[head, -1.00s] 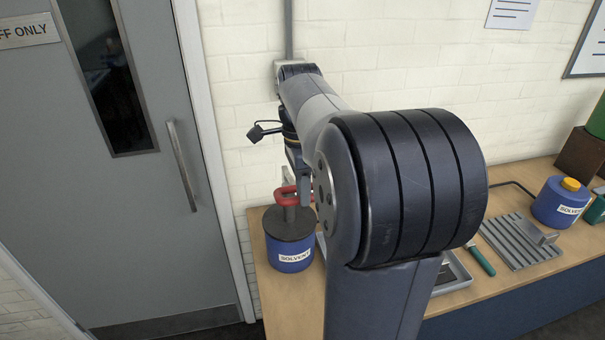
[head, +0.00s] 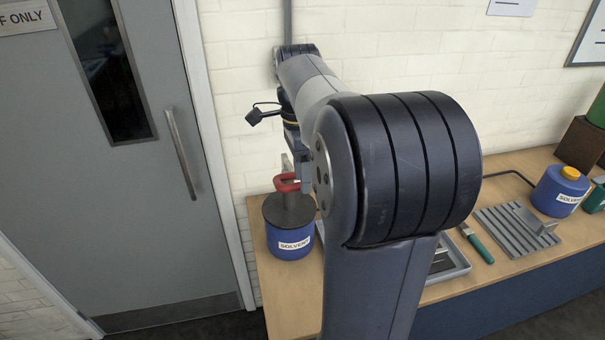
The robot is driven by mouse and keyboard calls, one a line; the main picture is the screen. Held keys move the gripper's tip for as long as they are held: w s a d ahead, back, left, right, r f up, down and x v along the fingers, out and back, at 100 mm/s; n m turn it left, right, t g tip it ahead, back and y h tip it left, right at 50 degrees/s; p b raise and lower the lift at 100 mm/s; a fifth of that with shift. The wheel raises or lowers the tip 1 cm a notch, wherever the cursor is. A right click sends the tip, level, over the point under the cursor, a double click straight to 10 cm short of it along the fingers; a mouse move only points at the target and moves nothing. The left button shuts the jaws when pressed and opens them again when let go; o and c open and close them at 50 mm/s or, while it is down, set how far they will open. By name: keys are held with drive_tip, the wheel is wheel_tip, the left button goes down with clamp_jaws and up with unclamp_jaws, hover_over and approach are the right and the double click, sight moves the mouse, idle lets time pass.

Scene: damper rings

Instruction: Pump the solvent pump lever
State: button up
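The solvent pump is a blue can (head: 290,242) with a white SOLVENT label and a dark round top (head: 289,212). It stands upright at the left end of the bench. A red lever handle (head: 287,183) sits above its top on a grey stem. My gripper (head: 294,168) is right above and beside the red handle, pointing down. A pale finger-like piece shows just above the handle. My arm hides part of the gripper and the right side of the lever, so I cannot tell its opening or whether it touches the handle.
The wooden bench (head: 285,291) runs along the brick wall. A grey tray (head: 450,268), a green-handled tool (head: 475,244), a ribbed grey plate (head: 515,233) and a yellow-capped solvent bottle (head: 560,192) lie to the right. A grey door (head: 150,245) is at the left.

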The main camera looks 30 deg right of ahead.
drive_tip(key=shift+w+r, duration=0.1)
drive_tip(key=shift+r, duration=0.65)
wheel_tip(320, 180, up, 6)
drive_tip(key=shift+w+d, duration=0.15)
drive_tip(key=shift+w, duration=0.25)
drive_tip(key=shift+f, duration=0.1)
drive_tip(key=shift+s+f, duration=0.2)
drive_tip(key=shift+f, duration=1.15)
drive_tip(key=shift+s+f, duration=0.15)
drive_tip(key=shift+f, duration=1.15)
drive_tip(key=shift+s, duration=0.1)
